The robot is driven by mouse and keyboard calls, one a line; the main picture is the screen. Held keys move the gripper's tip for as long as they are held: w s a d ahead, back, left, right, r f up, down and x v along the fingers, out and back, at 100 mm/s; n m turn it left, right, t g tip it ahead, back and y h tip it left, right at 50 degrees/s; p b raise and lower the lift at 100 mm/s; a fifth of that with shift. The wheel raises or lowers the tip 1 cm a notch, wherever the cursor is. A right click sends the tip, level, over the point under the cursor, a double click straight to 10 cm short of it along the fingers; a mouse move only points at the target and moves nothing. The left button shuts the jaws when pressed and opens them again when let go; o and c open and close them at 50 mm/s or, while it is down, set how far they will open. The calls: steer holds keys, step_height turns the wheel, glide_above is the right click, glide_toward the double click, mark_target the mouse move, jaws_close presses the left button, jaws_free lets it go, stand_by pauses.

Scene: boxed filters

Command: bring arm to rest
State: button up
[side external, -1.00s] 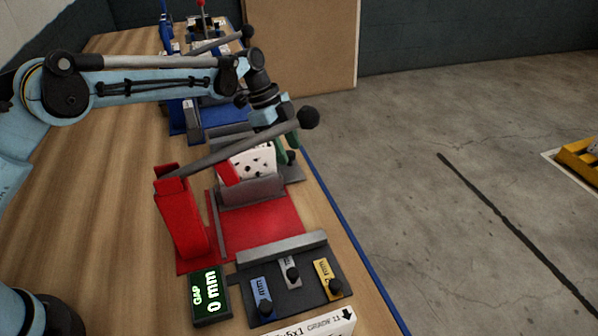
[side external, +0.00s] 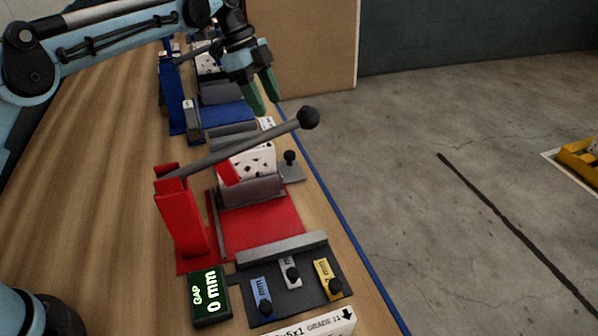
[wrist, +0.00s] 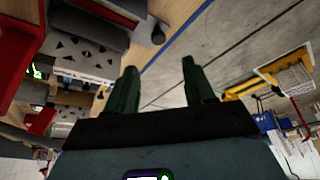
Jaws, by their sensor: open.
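My gripper (side external: 258,92) is raised above the far part of the bench in the side external view, tilted downward. Its two green fingers are apart with nothing between them. They also show spread and empty in the wrist view (wrist: 160,88). Below and nearer stands the red press (side external: 182,225) with a long grey lever (side external: 240,145) ending in a black ball. A white block with dark holes (side external: 258,162) sits in the press against a grey roller-like bar. My gripper is apart from the press and the block.
A display reading "GAP 0 mm" (side external: 209,296) stands by a dark tray (side external: 315,303) with blue, grey and yellow tagged pieces. A blue press (side external: 172,95) stands farther back. A yellow frame (side external: 580,160) lies on the floor at right. Floor beyond the bench edge is mostly clear.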

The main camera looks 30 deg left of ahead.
steer(key=s+a+r+n+t+y, duration=0.1)
steer(key=s+a+r+n+t, duration=0.1)
steer(key=s+r+n, duration=0.3)
steer(key=s+a+r+n+t+y, duration=0.1)
steer(key=s+a+r+n, duration=0.1)
steer(key=s+a+n, duration=0.3)
steer(key=s+a+f+n+t+y, duration=0.1)
steer(key=s+f+n+t, duration=0.1)
steer(key=s, duration=0.6)
steer(key=s+a+f+n+t+y, duration=0.1)
steer(key=s+f+n+t, duration=0.1)
steer(key=s+f+n, duration=0.3)
steer(key=s+n, duration=0.1)
steer(key=s, duration=0.2)
steer(key=shift+a, duration=0.2)
